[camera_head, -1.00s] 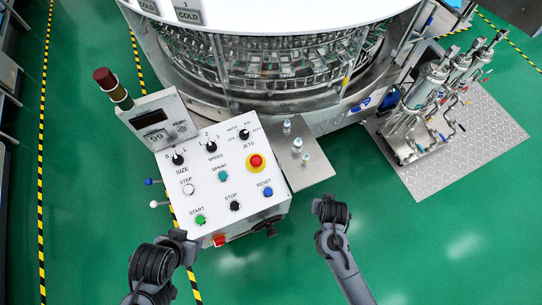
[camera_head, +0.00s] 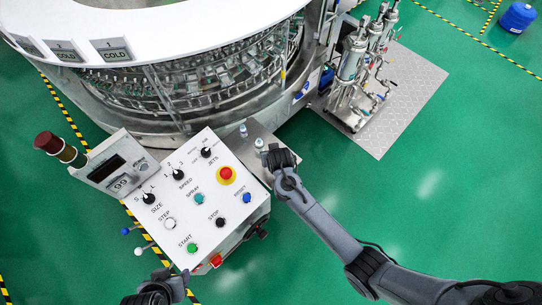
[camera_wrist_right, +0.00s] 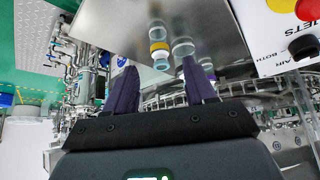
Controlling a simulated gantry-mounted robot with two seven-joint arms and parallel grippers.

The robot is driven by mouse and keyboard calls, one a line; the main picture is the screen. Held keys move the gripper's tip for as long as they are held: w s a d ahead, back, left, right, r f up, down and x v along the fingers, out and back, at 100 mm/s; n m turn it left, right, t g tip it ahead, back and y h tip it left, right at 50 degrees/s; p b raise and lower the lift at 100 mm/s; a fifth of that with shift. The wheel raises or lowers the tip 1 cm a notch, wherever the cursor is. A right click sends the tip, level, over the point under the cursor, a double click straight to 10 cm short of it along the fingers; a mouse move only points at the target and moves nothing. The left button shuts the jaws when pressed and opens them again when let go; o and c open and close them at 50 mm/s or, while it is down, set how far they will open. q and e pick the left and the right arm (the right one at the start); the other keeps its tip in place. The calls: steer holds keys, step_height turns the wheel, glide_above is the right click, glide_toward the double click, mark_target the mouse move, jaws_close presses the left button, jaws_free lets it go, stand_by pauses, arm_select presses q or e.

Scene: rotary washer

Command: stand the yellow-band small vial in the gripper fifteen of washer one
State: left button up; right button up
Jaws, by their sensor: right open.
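The yellow-band small vial (camera_wrist_right: 159,48) stands on the steel side shelf (camera_wrist_right: 105,22), seen between and beyond my right fingers. Another clear vial (camera_wrist_right: 183,46) is close beside it, and a third (camera_wrist_right: 206,65) is partly behind a finger. In the head view two vials (camera_head: 243,130) (camera_head: 259,144) show on the shelf; their bands are too small to tell. My right gripper (camera_head: 272,157) is over the shelf, open and empty, its fingers (camera_wrist_right: 161,88) apart from the vials. Washer one (camera_head: 190,85) has a ring of many grippers; number fifteen cannot be picked out. My left gripper (camera_head: 180,278) is at the bottom edge.
The white control panel (camera_head: 180,215) with buttons and knobs stands left of the shelf. A pump unit (camera_head: 360,60) on a metal plate (camera_head: 410,80) stands at the right. Green floor (camera_head: 430,180) is open at the right.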

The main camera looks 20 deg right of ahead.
steer(key=shift+b+x, duration=0.5)
steer(key=shift+x, duration=2.05)
steer(key=shift+s+a+f, duration=0.1)
jaws_close()
